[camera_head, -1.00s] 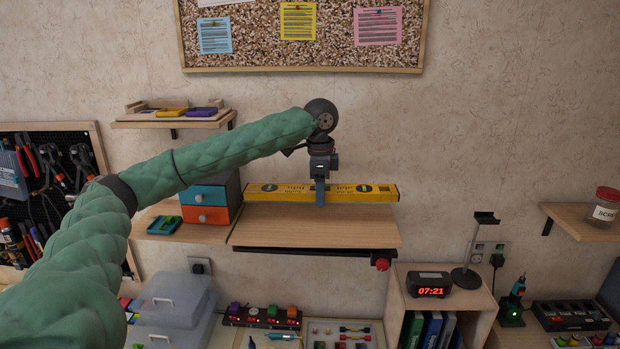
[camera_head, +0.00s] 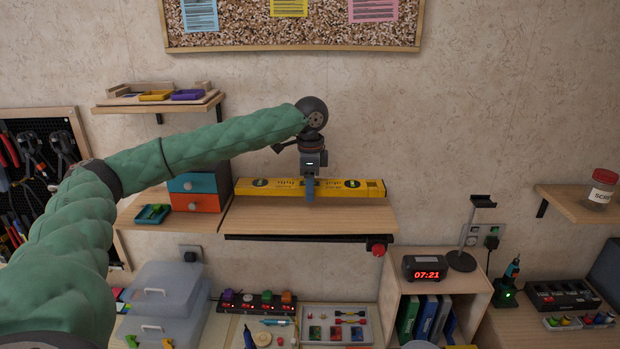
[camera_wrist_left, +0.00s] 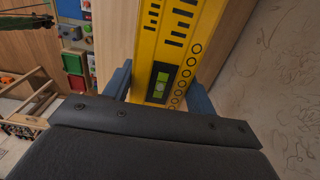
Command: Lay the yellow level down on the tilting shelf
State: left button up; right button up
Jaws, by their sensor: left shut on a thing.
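The yellow level (camera_head: 340,188) lies lengthwise along the back of the tilting shelf (camera_head: 300,218), close to the wall. My left gripper (camera_head: 309,190) comes from above and is shut on the level near its middle. In the left wrist view the level (camera_wrist_left: 176,40) runs between the two blue fingers (camera_wrist_left: 160,95), with its green vial facing the camera. The shelf board shows beside it. I cannot tell whether the level's underside touches the board. The shelf has a dark rail below and a red knob (camera_head: 378,249) at its right. My right gripper is not in view.
A small drawer unit (camera_head: 197,192) stands just left of the shelf, with a green-blue tray (camera_head: 153,214) beside it. A clock (camera_head: 425,268) sits on a cubby at lower right. A small shelf (camera_head: 157,102) hangs at upper left. The shelf's front is bare.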

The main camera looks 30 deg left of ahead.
aim_at(310, 207)
pick_arm(q)
jog(key=shift+d+f, duration=0.1)
jog(key=shift+f, duration=1.75)
jog(key=shift+s+f, duration=0.1)
jog(key=shift+f, duration=0.55)
jog(key=o, duration=1.3)
jog(key=shift+r, duration=0.1)
